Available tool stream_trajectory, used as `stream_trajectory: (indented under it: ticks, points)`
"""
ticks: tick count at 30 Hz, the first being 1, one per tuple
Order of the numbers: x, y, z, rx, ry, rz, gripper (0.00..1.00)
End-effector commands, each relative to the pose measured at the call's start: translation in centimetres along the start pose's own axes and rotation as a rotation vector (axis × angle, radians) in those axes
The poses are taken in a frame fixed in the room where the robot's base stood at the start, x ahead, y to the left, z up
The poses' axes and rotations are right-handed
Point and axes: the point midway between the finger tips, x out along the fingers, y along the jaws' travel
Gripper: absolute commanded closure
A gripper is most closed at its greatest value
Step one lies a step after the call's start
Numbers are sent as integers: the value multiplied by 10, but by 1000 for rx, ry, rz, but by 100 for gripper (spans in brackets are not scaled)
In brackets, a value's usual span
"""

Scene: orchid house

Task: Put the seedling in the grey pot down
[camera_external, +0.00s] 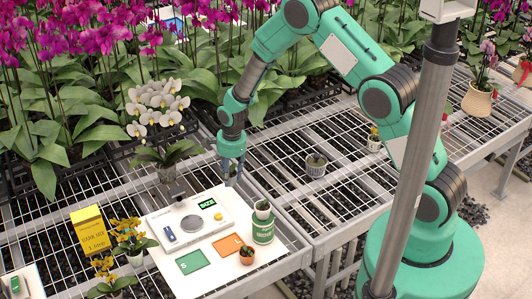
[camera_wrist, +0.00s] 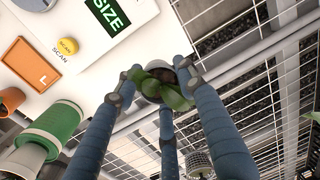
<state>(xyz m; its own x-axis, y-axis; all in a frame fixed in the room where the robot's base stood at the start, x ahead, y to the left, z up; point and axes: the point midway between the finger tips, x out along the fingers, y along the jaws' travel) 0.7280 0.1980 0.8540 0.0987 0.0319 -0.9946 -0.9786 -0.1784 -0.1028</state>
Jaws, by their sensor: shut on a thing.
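My gripper (camera_external: 232,178) points down above the back right edge of the white board (camera_external: 160,222). In the wrist view its blue fingers (camera_wrist: 162,85) are closed around a small seedling (camera_wrist: 172,90) with green leaves. The seedling's pale grey pot (camera_wrist: 150,90) shows only in part between the fingers and leaves. In the external view the fingers mostly hide the held pot. I cannot tell exactly how high it is above the surface.
The board carries a grey disc (camera_external: 192,223), a SIZE sign (camera_external: 208,203), a green square (camera_external: 192,262) and an orange square (camera_external: 228,245). A green container (camera_external: 263,233) and terracotta pot (camera_external: 247,258) stand at right. A ribbed pot (camera_external: 316,168) stands on the rack. White orchids stand behind.

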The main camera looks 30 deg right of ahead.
Motion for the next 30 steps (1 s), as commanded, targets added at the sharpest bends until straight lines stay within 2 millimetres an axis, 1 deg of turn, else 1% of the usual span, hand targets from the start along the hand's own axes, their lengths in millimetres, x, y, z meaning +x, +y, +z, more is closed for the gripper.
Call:
stream_trajectory:
  ticks: [1,3,6,10,23,26,30]
  points:
    - [2,-8,-10,25,5,-1,88]
    - [4,-17,-20,58,10,-2,88]
    - [6,-25,-32,93,16,-4,88]
    - [8,-31,-40,118,21,-4,88]
    - [8,-34,-43,126,22,-5,88]
    - [9,-37,-42,125,22,-6,88]
    - [12,-47,-42,125,22,-6,88]
